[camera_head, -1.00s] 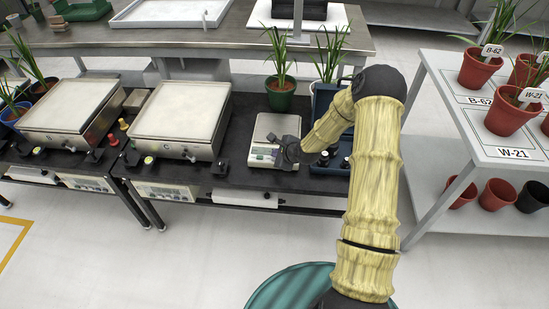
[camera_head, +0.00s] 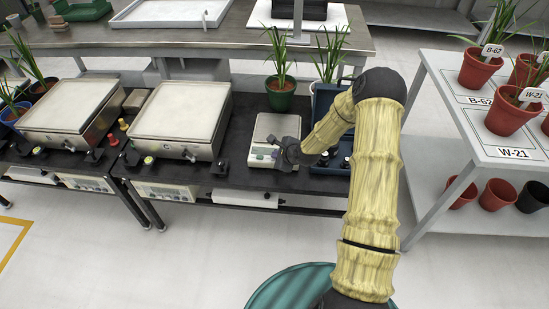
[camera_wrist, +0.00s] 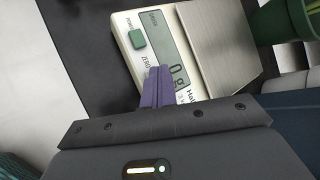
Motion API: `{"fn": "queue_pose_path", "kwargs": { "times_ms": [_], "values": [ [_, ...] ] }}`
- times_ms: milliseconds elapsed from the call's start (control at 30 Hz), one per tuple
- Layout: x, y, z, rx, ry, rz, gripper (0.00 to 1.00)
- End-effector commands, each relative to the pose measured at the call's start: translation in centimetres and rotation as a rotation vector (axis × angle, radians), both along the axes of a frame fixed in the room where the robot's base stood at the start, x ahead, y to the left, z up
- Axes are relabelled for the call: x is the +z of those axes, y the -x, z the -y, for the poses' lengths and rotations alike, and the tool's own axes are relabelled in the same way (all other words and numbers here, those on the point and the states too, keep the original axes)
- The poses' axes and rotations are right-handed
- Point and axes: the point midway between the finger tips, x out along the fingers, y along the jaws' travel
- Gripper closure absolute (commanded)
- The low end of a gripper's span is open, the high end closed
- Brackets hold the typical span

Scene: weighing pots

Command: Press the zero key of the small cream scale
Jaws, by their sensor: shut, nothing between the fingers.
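The small cream scale (camera_head: 262,156) stands on the dark bench with a bare square metal pan (camera_head: 277,128). In the wrist view the scale's cream front panel (camera_wrist: 122,28) shows a grey display (camera_wrist: 165,40) reading 0 g. A green key (camera_wrist: 137,38) sits beside the display, with lettering that seems to read ZERO near it. My gripper (camera_wrist: 158,72) is shut and empty. Its purple fingertips overlap the panel's lower part in the picture, apart from the green key. Whether they touch the panel I cannot tell. In the head view my gripper (camera_head: 279,158) is over the scale's front right.
A green pot (camera_head: 281,97) with a plant stands behind the scale. A large flat-topped balance (camera_head: 182,108) stands to the left. A white shelf cart (camera_head: 465,125) carries potted plants.

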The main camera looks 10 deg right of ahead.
Motion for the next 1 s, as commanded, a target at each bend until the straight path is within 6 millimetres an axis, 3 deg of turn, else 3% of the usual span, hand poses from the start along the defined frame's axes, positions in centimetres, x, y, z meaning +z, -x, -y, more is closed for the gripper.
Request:
{"fn": "queue_pose_path", "kwargs": {
  "times_ms": [433,800,1000],
  "values": [
    [1.7,0.1,0.0,-0.001,-0.001,-0.002,1.0],
    [1.7,0.0,0.0,0.0,0.001,-0.001,1.0],
    [3.2,0.0,0.0,0.0,0.0,0.0,1.0]
  ]
}}
